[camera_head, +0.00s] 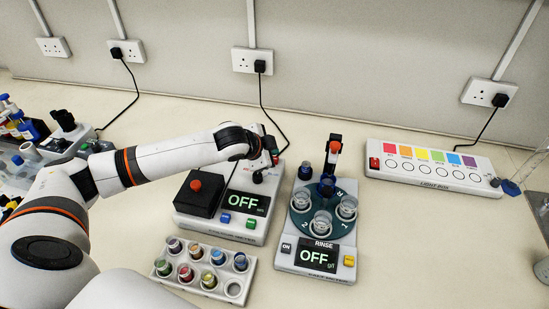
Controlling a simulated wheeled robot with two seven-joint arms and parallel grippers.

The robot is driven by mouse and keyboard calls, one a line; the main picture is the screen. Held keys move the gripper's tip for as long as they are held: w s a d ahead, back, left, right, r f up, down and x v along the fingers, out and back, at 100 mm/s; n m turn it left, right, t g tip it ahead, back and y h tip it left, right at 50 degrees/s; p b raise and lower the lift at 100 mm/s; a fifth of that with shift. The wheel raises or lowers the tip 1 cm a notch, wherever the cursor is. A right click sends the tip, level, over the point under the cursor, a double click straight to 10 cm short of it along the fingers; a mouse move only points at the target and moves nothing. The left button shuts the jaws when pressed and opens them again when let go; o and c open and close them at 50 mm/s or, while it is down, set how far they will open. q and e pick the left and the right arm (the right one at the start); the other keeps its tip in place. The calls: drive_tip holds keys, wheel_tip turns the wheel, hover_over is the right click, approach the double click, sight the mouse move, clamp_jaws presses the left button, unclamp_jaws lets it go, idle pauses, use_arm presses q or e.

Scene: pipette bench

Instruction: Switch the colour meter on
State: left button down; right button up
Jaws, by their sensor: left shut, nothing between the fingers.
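The colour meter (188,222) is a white box with a black lidded block (204,191) topped by a red knob. Its display (247,202) reads OFF, with a blue and a green button below it. My left gripper (260,175) is shut and empty over the meter's back right corner, above the display. A small red patch shows beside the gripper; I cannot tell whether it is part of the meter's switch. The arm and gripper hide the meter's back edge, and contact is unclear. My right gripper is not in view.
A rinse device (287,258) with cups on a round plate stands right of the meter, its display reading OFF. A rack of coloured vials (218,268) sits in front. A light box (430,180) lies at the right. Cables run to wall sockets behind.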

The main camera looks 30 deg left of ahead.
use_arm(q)
drive_tip(key=shift+f, duration=0.4)
drive_tip(key=shift+f, duration=0.5)
idle(0.5)
drive_tip(key=shift+r, duration=0.1)
drive_tip(key=shift+r+p, duration=0.8)
drive_tip(key=shift+p, duration=0.35)
wheel_tip(320, 180, up, 6)
drive_tip(key=p, duration=0.7)
